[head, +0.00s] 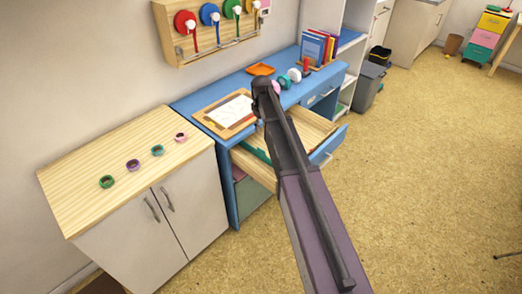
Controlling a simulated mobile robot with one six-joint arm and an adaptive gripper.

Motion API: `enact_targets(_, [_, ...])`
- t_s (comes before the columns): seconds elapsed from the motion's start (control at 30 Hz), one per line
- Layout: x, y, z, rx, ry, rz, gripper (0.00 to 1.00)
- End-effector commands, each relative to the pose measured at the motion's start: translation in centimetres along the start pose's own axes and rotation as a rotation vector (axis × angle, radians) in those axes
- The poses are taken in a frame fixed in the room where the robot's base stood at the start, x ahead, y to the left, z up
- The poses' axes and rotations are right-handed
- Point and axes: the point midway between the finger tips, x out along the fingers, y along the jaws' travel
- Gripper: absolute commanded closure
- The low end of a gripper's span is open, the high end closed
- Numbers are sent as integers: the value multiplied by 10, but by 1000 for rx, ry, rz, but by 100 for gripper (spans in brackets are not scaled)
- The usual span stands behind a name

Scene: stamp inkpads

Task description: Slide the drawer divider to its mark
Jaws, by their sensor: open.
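The blue desk's wooden drawer (312,128) stands pulled out, and its blue front (329,146) faces right. A thin teal-green strip (256,153) shows inside the drawer, left of my arm. It may be the divider, but I cannot tell. No mark for it is visible. My dark grey and purple arm crosses over the drawer and hides its middle. I do not see my gripper's fingers, so its place relative to the divider is hidden.
A framed paper (228,111), an orange tray (261,69) and upright books (318,47) are on the blue desk (192,104). A wooden-topped cabinet (90,160) with several coloured rings stands left. A grey bin (369,82) stands behind right. The floor at right is mostly clear.

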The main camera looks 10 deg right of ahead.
Motion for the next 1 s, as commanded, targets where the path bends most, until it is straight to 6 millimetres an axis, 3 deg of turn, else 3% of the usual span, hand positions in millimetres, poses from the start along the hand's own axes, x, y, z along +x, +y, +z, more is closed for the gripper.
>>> enact_targets(1.0, [78, -1, -1, -1, 0, 0, 54])
